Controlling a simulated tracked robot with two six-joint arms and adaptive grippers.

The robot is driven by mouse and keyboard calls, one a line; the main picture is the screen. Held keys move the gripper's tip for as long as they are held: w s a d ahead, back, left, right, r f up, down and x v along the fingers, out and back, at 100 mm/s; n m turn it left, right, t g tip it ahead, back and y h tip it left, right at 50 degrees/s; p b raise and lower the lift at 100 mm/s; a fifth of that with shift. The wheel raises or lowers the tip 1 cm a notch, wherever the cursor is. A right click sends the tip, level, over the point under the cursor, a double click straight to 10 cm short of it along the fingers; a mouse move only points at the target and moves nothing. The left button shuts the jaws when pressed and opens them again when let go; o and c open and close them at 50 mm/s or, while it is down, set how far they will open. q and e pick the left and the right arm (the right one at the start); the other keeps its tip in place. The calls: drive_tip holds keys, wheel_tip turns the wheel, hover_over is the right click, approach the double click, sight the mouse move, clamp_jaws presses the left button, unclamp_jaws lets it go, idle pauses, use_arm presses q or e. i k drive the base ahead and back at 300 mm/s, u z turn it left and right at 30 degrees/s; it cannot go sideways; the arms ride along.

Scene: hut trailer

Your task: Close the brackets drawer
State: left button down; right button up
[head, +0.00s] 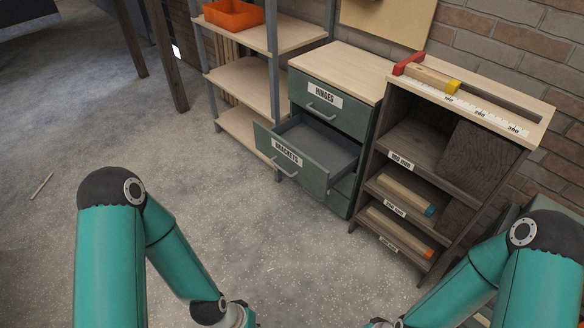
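The brackets drawer (289,164) is the middle drawer of a green cabinet with a pale wood top (339,68). It is pulled well out toward the lower left, and its grey inside looks empty. Its front carries a white BRACKETS label and a metal handle (283,169). The hinges drawer (325,105) above it is shut. Another drawer front below is partly hidden behind the open drawer. My left and right teal arms reach down to the bottom edge of the head view. Both grippers are out of the picture, and neither arm is touching the drawer.
A shelf unit (245,78) with an orange bin (234,14) stands left of the cabinet. A wooden rack (407,160) with labelled shelves, wood pieces and a ruler on top stands to the right. The floor (150,130) before the drawer is clear. A thin stick (42,185) lies at left.

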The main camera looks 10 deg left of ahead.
sight(304, 148)
drive_tip(key=z, duration=0.1)
drive_tip(key=i, duration=0.9)
drive_tip(key=u, duration=0.05)
